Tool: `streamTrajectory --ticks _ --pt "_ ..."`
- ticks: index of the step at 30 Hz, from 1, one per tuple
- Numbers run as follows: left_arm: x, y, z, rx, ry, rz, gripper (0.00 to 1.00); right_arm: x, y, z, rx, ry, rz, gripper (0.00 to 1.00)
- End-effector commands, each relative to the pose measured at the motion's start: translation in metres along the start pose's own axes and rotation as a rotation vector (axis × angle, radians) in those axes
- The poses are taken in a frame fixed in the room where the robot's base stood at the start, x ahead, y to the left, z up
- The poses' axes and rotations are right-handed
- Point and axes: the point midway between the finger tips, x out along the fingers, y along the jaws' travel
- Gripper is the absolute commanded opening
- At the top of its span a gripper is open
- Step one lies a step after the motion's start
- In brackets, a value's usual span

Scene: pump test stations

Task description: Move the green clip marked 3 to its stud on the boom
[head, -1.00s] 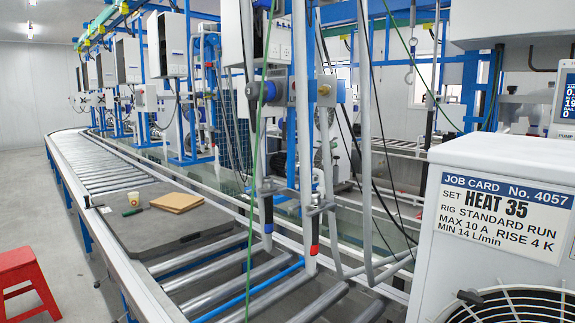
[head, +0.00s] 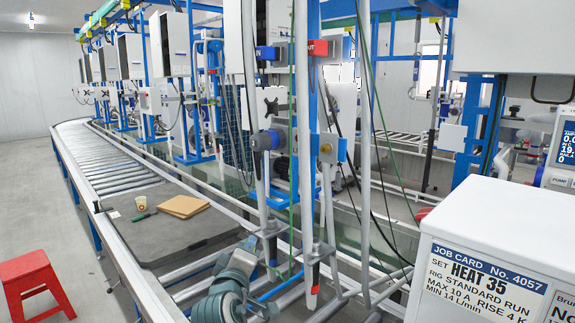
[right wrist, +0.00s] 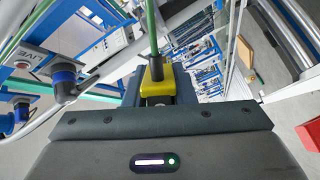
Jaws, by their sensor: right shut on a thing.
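My right gripper (head: 246,262) is low in the middle of the head view, in front of the rollers and grey hoses. In the right wrist view its jaws (right wrist: 157,92) are shut on a yellowish piece (right wrist: 157,74) at the end of a green cable (right wrist: 152,25), which runs upward. I take this piece for the clip; no number 3 is readable. In the head view a green cable (head: 291,140) hangs down toward the gripper. A teal overhead bar (head: 375,19), perhaps the boom, crosses the top; I cannot make out its stud. My left gripper is out of view.
A white cabinet with a job card (head: 480,283) blocks the right front. A grey board (head: 165,240) with a brown pad (head: 184,206) lies on the conveyor. A red stool (head: 37,280) stands at left.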

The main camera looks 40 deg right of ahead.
Motion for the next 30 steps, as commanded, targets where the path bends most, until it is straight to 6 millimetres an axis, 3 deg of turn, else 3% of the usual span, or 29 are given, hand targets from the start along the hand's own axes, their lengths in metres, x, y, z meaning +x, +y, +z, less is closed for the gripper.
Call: streamTrajectory --ticks 1,6,12,18,30 --pt "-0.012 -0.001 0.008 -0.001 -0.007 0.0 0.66 0.004 0.042 -0.011 -0.053 -0.067 0.036 0.0" --pt "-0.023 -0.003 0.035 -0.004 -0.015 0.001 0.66 0.004 0.135 -0.015 -0.239 -0.321 0.108 0.0" --pt "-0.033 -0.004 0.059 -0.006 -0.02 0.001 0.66 -0.012 0.211 -0.014 -0.37 -0.559 0.142 0.0" --pt "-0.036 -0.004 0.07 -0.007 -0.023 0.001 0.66 -0.022 0.239 -0.011 -0.419 -0.665 0.148 0.0" --pt "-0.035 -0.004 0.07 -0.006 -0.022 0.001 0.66 -0.023 0.24 -0.01 -0.424 -0.675 0.15 0.0"
